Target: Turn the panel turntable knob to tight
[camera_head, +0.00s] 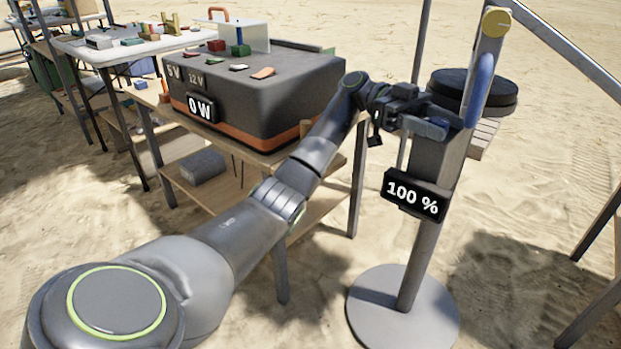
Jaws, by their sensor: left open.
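A stand with a round grey base (403,315) and a pole carries a "100 %" display (415,195). A tall narrow grey part rises at its top, with a blue elongated piece (480,82) on its side and a round yellow cap (496,21) at its upper end. I cannot tell for sure which piece is the turntable knob. My left gripper (446,122) is open at the top of the stand, just left of the blue piece's lower end. Whether it touches anything is unclear. My right gripper is not in view.
A dark box with a "0 W" display (201,107) stands on a wooden table left of the stand. A black round disc (473,90) sits behind the stand's top. A white table (135,48) with small parts is at the back left.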

